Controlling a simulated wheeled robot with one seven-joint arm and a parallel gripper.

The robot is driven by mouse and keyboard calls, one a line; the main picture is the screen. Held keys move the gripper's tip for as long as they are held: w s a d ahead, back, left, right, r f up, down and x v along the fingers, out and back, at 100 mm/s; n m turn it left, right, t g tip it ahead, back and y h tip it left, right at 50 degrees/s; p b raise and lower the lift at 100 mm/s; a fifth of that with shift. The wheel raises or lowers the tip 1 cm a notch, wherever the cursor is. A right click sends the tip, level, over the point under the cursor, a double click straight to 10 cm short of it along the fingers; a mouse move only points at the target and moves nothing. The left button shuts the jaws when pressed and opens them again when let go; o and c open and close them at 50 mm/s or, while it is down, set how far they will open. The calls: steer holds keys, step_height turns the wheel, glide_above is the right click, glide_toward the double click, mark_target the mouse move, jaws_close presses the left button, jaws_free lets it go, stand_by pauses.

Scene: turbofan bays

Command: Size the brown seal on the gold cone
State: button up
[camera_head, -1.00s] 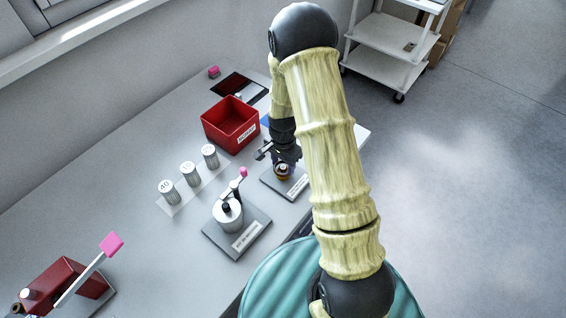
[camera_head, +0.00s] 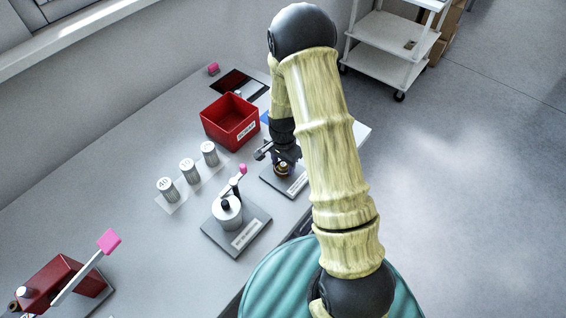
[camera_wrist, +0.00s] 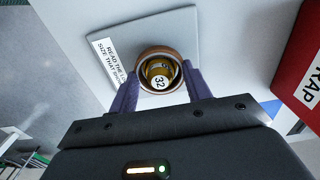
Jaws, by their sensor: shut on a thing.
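My gripper (camera_wrist: 158,86) is shut on the brown seal (camera_wrist: 146,54), with one finger on each side of the ring in the wrist view. The gold cone (camera_wrist: 158,67) stands inside the ring, and a "32" shows on its white top. The seal is around the cone; how far down it sits I cannot tell. The cone stands on a grey plate (camera_wrist: 185,25) with a partly hidden label beginning "READ THE". In the head view the gripper (camera_head: 281,161) is at this plate (camera_head: 293,187), and the seal is small and partly hidden by it.
A red bin (camera_head: 222,138) stands behind the gripper. Several grey cylinders (camera_head: 189,171) stand in a row to the left. A pink-knobbed crank device (camera_head: 228,212) sits close in front, and a red lever press (camera_head: 62,280) is at lower left.

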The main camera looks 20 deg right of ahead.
mark_target(283, 164)
steer(key=shift+f+b, duration=0.55)
steer(key=shift+f, duration=0.3)
steer(key=o, duration=1.4)
steer(key=shift+r, duration=0.1)
steer(key=shift+r+p, duration=2.6)
steer(key=shift+r, duration=0.85)
steer(key=shift+r, duration=0.2)
steer(key=s+r+n+t, duration=0.1)
steer(key=s+r+n, duration=0.2)
steer(key=r, duration=0.3)
steer(key=s+r+n, duration=0.4)
steer(key=s+r, duration=0.2)
steer(key=s+r+n+t, duration=0.1)
steer(key=s+r+n, duration=0.2)
steer(key=s+r, duration=0.2)
steer(key=shift+s+r+n+t, duration=0.2)
steer(key=shift+r+n+t, duration=0.15)
steer(key=shift+r, duration=0.75)
